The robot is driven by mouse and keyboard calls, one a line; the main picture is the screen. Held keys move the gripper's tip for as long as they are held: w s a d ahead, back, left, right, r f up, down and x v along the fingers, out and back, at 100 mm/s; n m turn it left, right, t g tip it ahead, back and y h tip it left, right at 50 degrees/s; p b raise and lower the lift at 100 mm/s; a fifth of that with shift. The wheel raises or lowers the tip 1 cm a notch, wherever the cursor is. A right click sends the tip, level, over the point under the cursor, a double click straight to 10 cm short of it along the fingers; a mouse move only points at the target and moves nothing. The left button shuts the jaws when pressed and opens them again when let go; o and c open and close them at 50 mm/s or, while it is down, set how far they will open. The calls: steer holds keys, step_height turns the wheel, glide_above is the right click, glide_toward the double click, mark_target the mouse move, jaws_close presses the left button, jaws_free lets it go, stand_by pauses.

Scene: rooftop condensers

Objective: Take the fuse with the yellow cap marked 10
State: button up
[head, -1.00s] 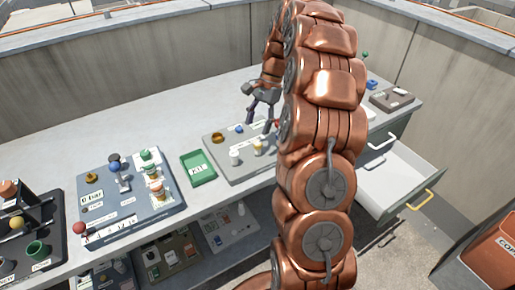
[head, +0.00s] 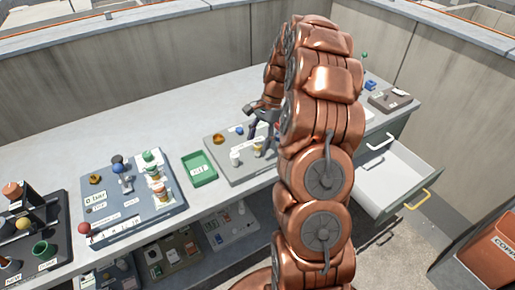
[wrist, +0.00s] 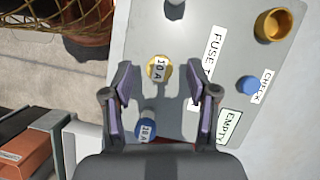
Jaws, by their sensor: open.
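The fuse with the yellow cap (wrist: 158,70) marked 10 A stands on the grey fuse board (wrist: 180,35). In the head view its yellow cap (head: 257,151) shows just below my gripper (head: 262,132). In the wrist view my gripper (wrist: 161,72) is open, with one finger on each side of the yellow cap and nothing held. A fuse with a blue cap (wrist: 146,125) marked 16 A stands nearer the palm, partly between the fingers. I cannot tell how high the fingertips are above the board.
A white-capped fuse (head: 235,158) stands left of the yellow one. The board also bears a brass-coloured cup (wrist: 273,25), a blue knob (wrist: 247,85) and labels reading FUSE, CHECK and EMPTY. A green tray (head: 199,168) lies left of the board. An open drawer (head: 398,178) is at the right.

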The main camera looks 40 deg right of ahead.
mark_target(258, 150)
steer(key=shift+p+x, duration=0.3)
steer(key=shift+x, duration=0.9)
jaws_close()
